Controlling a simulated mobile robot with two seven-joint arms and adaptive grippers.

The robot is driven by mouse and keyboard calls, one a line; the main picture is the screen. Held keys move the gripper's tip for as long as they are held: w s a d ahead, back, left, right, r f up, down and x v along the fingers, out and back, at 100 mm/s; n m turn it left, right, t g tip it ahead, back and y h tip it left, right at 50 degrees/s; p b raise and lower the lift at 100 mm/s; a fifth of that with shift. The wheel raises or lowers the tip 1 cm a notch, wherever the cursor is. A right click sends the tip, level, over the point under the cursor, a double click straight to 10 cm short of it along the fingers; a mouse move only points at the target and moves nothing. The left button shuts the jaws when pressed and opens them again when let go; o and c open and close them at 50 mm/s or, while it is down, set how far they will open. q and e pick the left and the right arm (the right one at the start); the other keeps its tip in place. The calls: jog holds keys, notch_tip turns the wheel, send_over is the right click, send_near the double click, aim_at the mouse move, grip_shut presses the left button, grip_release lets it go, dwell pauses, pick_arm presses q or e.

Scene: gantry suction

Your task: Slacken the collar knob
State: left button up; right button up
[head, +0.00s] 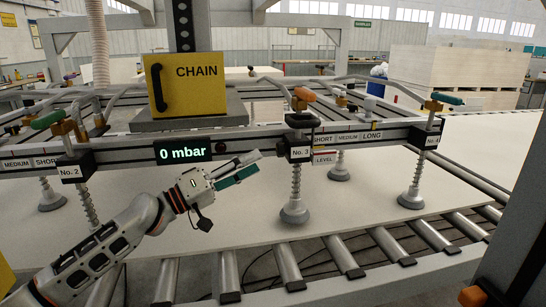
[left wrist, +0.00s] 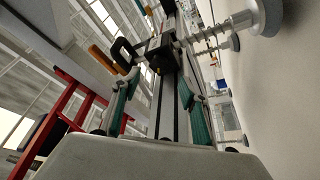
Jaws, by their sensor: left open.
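My left gripper (head: 250,163) is open and empty, just left of the black collar block (head: 300,154) marked No. 3 on the beam. In the left wrist view, its two green-padded fingers (left wrist: 160,105) stand apart, with the block (left wrist: 161,57) beyond them, near the middle. A black rounded knob-like part (head: 301,120) sits above the block, under an orange lever (head: 305,94). It shows as a black loop in the left wrist view (left wrist: 124,52). Whether this is the collar knob, I cannot tell for sure. No finger visibly touches it. My right gripper is not in view.
A suction cup (head: 294,212) on a spring stem hangs below block No. 3, over a pale sheet (head: 400,170). The beam carries a display (head: 183,151) reading 0 mbar. A yellow CHAIN box (head: 187,84) stands above. Rollers (head: 340,256) lie in front.

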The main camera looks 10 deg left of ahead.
aim_at(277, 151)
pick_arm(q)
jog(key=x, duration=0.6)
jog(key=shift+d+r, duration=0.1)
jog(key=shift+r, duration=0.1)
jog(key=shift+w+d, duration=0.3)
jog(key=shift+d, duration=0.05)
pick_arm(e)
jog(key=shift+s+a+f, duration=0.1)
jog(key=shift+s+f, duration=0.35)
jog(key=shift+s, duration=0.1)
